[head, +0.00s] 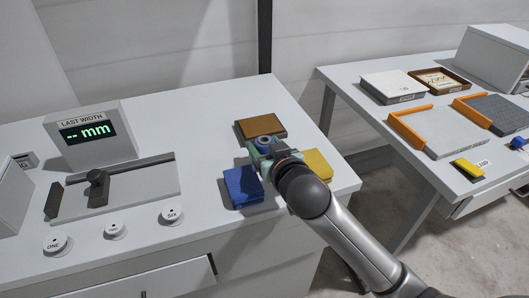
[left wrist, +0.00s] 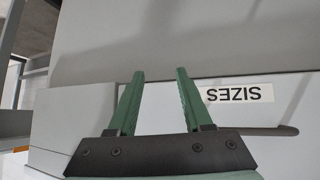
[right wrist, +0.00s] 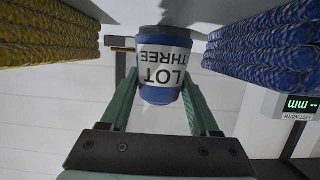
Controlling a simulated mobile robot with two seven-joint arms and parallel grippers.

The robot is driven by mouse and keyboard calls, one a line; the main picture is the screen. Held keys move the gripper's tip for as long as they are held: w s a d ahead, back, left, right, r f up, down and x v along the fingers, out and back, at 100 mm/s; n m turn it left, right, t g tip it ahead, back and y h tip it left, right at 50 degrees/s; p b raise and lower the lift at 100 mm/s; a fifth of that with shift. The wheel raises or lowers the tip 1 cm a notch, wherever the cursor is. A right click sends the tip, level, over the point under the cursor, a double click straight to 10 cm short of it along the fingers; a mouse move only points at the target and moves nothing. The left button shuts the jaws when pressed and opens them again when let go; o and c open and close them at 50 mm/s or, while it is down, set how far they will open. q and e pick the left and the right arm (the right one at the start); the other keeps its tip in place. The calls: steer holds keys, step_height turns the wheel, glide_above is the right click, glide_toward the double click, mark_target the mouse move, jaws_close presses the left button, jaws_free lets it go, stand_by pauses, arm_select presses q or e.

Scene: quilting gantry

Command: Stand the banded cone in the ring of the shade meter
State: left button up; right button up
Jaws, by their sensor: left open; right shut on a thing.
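My right gripper (head: 264,148) is shut on a blue cone (right wrist: 163,95) with a white label band reading LOT THREE. The cone's hollow round top (head: 263,140) shows in the head view. It looks upright between the blue stack and the yellow stack, at the right end of the near table. Whether its base touches the table I cannot tell. My left gripper (left wrist: 162,105) is open and empty, in front of a grey front labelled SIZES; it is out of the head view. I cannot make out a shade meter or its ring in these views.
A blue stack (head: 242,187) and a yellow stack (head: 318,164) flank the right gripper closely, with a brown board (head: 261,127) behind. A LAST WIDTH display (head: 90,135) and a slide gauge (head: 135,185) stand left. Orange-edged trays (head: 440,135) lie on the right table.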

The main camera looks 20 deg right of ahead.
steer(key=c, duration=0.7)
jaws_close()
steer(key=shift+r, duration=0.15)
